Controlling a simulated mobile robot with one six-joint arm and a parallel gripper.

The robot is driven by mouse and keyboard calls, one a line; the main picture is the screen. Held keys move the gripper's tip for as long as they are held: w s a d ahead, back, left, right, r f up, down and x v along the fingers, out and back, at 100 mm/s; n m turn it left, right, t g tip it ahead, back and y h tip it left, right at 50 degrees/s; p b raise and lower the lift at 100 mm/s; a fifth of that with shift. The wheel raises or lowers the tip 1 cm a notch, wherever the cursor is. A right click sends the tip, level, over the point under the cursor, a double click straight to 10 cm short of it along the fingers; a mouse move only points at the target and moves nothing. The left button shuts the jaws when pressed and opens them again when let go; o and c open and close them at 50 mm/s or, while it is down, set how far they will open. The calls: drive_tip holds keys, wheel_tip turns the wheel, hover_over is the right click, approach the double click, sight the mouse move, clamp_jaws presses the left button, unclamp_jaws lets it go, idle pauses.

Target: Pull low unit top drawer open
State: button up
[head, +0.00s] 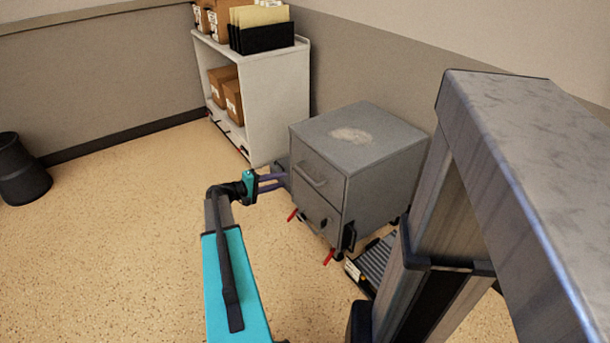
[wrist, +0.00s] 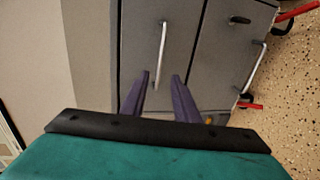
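The low unit (head: 370,138) is a grey metal cabinet on castors, right of centre in the head view. Its top drawer (head: 304,167) looks shut, with a light bar handle (head: 311,176) on its front. My gripper (head: 284,181) is at the left of the drawer front, its purple fingers pointing toward it. In the wrist view the top drawer (wrist: 187,30) appears turned on its side. Its handle (wrist: 162,55) lies just beyond the gap between my open fingertips (wrist: 161,76). The fingers look empty; whether they touch the drawer front I cannot tell.
A white shelf unit (head: 268,105) with boxes stands behind to the left. A black bin (head: 22,172) is far left. The floor (head: 120,220) between is clear.

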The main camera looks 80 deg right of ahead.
sight(304, 174)
drive_tip(key=b+x, duration=0.1)
drive_tip(key=x, duration=1.2)
drive_tip(key=shift+b, duration=0.3)
drive_tip(key=shift+c, duration=0.3)
clamp_jaws()
